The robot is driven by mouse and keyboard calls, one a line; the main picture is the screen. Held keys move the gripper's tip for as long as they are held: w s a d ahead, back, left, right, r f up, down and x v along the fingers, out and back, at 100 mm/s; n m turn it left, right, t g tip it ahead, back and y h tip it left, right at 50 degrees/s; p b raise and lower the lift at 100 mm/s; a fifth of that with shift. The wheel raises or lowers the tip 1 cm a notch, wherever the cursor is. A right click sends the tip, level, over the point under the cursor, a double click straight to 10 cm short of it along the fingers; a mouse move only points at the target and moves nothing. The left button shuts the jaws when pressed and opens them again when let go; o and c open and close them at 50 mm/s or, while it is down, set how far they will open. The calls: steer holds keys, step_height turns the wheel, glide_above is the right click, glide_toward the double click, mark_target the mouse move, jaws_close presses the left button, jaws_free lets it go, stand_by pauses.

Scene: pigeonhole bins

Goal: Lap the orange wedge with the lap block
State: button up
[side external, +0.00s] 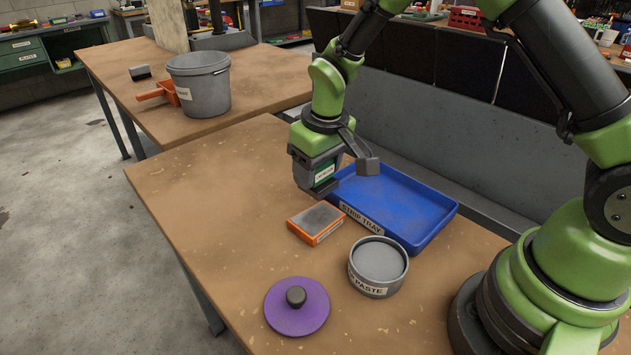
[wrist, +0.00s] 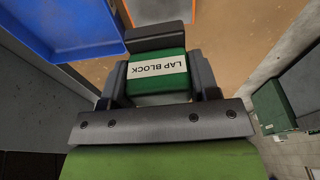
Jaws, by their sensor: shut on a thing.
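My gripper (side external: 327,180) is shut on the lap block (side external: 325,174), a green block with a white label. The wrist view shows the lap block (wrist: 157,74) between the two fingers, its label reading upside down. In the side view the gripper holds it above the bench, over the near-left edge of the blue tray. The orange wedge (side external: 316,238) lies on the bench just below and in front of the gripper. Its sides are orange and its top is grey. The block and the wedge look apart.
The blue strip tray (side external: 436,222) lies behind the wedge and looks empty. A grey paste tin (side external: 378,260) stands open to the right of the wedge. A purple lid with a dark knob (side external: 290,318) lies in front. A grey bucket (side external: 205,90) stands on the other bench. The bench's left part is clear.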

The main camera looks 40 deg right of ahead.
step_height(320, 180, down, 6)
steer(key=shift+r, duration=0.25)
steer(key=shift+d+r, duration=0.15)
steer(key=shift+d, duration=1.05)
steer(key=shift+f, duration=0.75)
